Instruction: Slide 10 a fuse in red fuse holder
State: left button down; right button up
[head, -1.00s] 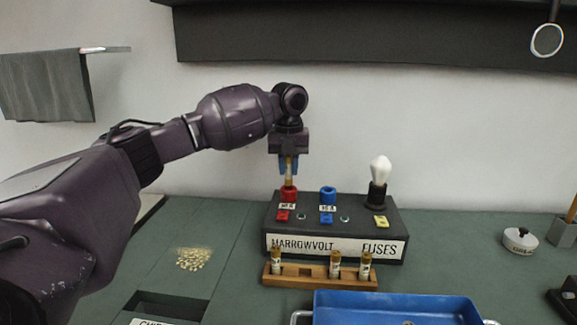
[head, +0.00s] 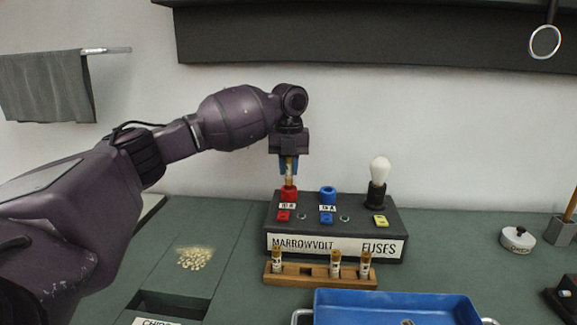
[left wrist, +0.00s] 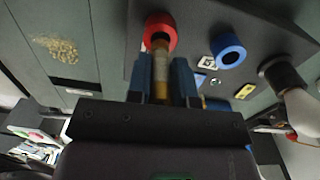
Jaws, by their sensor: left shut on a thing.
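My left gripper (head: 289,170) is shut on a brass-coloured fuse (head: 289,180), held upright directly above the red fuse holder (head: 288,195). In the left wrist view the fuse (left wrist: 161,70) is between the two blue fingers, and its far end overlaps the mouth of the red holder (left wrist: 160,30). I cannot tell how deep the fuse end is in the holder. The blue fuse holder (head: 327,196) stands to the right on the same dark box (head: 361,222), with its top open. My right gripper is not in view.
A wooden rack (head: 317,280) with several fuses stands before the box. A white bulb (head: 380,170) stands at the box's right end. A blue tray (head: 395,303) lies in front. A small white lidded pot (head: 517,238) is at the right.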

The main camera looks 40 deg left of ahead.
aim_at(289, 183)
pick_arm(q)
jog(key=shift+f, duration=0.2)
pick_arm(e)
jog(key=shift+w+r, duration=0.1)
pick_arm(q)
jog(key=shift+f, duration=1.3)
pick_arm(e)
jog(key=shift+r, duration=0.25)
pick_arm(q)
jog(key=shift+f, duration=0.25)
jog(key=shift+f, duration=0.15)
jog(key=shift+c, duration=2.3)
grip_release()
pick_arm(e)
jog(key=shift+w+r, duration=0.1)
pick_arm(q)
jog(key=shift+r+p, duration=1.45)
jog(key=shift+r, duration=1.6)
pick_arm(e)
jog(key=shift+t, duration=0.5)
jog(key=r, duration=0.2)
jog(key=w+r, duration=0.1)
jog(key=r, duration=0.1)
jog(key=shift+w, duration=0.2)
